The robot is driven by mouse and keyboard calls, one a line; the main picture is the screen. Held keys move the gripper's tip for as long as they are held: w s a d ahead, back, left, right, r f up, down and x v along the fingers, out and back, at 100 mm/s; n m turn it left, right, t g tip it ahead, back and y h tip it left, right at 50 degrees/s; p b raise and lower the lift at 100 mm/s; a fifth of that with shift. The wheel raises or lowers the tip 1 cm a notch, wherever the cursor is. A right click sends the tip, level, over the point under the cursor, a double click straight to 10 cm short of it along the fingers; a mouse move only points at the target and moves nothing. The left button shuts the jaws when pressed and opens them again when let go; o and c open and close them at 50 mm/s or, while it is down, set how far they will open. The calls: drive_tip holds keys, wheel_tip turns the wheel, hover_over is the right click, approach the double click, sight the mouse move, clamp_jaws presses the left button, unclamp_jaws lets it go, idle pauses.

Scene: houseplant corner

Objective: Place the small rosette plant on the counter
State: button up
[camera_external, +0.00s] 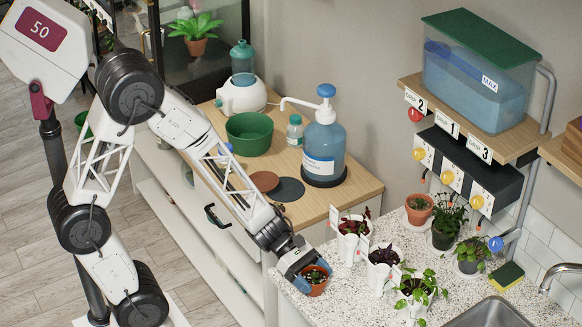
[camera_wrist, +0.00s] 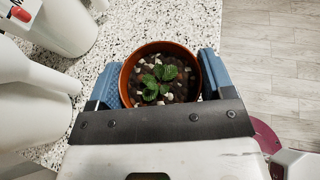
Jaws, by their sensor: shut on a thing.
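A small terracotta pot (camera_external: 317,289) with dark pebbly soil and a few small green leaves is between the blue fingers of my gripper (camera_external: 308,273). In the wrist view the plant (camera_wrist: 158,82) sits in the middle, upright, with a finger against each side of the pot. The speckled counter (camera_external: 345,292) lies under and beside the pot, near the counter's left edge. I cannot tell whether the pot's base touches the counter.
White planters with dark red plants (camera_external: 348,245) (camera_external: 382,279) and one with green leaves (camera_external: 416,310) stand to the right. Several potted plants (camera_external: 418,208) line the wall. A sink (camera_external: 492,314) is at front right. A wooden top with a blue pump bottle (camera_external: 323,150) lies behind.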

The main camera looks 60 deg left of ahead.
drive_tip(key=shift+f, duration=0.1)
drive_tip(key=o, duration=0.9)
drive_tip(key=shift+o, duration=0.2)
drive_tip(key=shift+a, duration=0.1)
drive_tip(key=shift+r+v, duration=0.25)
drive_tip(key=shift+v, duration=1.6)
drive_tip(key=v, duration=0.8)
drive_tip(key=shift+s, duration=0.1)
